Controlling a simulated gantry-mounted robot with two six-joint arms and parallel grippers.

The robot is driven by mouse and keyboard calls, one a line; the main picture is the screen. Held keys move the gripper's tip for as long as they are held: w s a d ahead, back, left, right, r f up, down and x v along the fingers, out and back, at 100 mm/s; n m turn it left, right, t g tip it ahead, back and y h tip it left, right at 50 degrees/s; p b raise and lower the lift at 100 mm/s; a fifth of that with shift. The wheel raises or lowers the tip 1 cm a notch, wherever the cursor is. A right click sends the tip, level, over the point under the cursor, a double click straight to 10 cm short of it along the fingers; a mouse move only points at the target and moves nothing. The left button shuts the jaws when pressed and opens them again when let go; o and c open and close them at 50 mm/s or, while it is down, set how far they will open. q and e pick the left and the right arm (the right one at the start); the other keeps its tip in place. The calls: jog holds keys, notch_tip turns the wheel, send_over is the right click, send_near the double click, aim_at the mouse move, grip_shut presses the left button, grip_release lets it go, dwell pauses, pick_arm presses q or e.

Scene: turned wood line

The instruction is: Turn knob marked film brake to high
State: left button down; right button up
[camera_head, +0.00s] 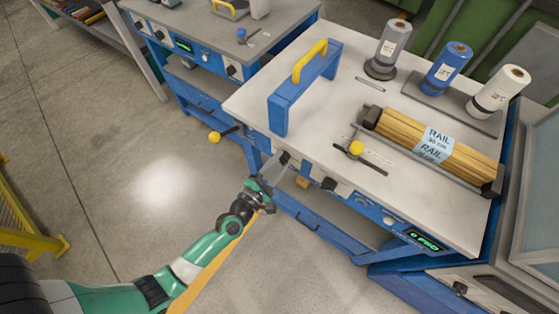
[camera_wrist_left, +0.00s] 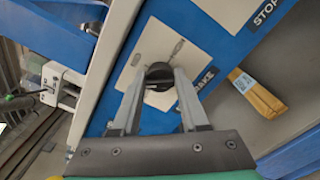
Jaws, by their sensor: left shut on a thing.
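A black round knob (camera_wrist_left: 158,76) sits on a pale square plate (camera_wrist_left: 148,50) on the blue front panel of the bench. My left gripper (camera_wrist_left: 157,88) is shut on this knob, one finger on each side. A label on the panel (camera_wrist_left: 203,78) is partly hidden by a finger; only its end, which looks like "RAKE", shows. In the head view my left gripper (camera_head: 278,165) reaches the bench's front edge from below, and the knob (camera_head: 285,157) shows just beyond its fingertips. The knob's pointer direction cannot be made out. My right gripper is not in view.
Another dark knob (camera_head: 328,184) sits further right on the panel. On the white benchtop (camera_head: 330,120) are a blue frame with yellow handle (camera_head: 292,90), a wood bundle (camera_head: 400,135) and film rolls (camera_head: 447,66). A STOP label (camera_wrist_left: 268,12) is nearby.

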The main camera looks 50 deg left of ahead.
pick_arm(q)
jog(key=m+p, duration=0.1)
jog(key=m, duration=0.5)
jog(key=shift+m, duration=0.3)
jog(key=m+p, duration=0.1)
jog(key=m, duration=0.5)
jog(key=shift+f, duration=0.1)
jog(key=m+p, duration=0.2)
jog(key=m, duration=0.4)
jog(key=shift+m, duration=0.3)
jog(key=m+p, duration=0.1)
jog(key=m, duration=0.5)
jog(key=shift+a+f+p, duration=0.15)
jog(key=shift+p, duration=0.25)
jog(key=shift+m, duration=0.3)
jog(key=shift+c, duration=2.1)
grip_release()
jog(key=shift+s, duration=0.15)
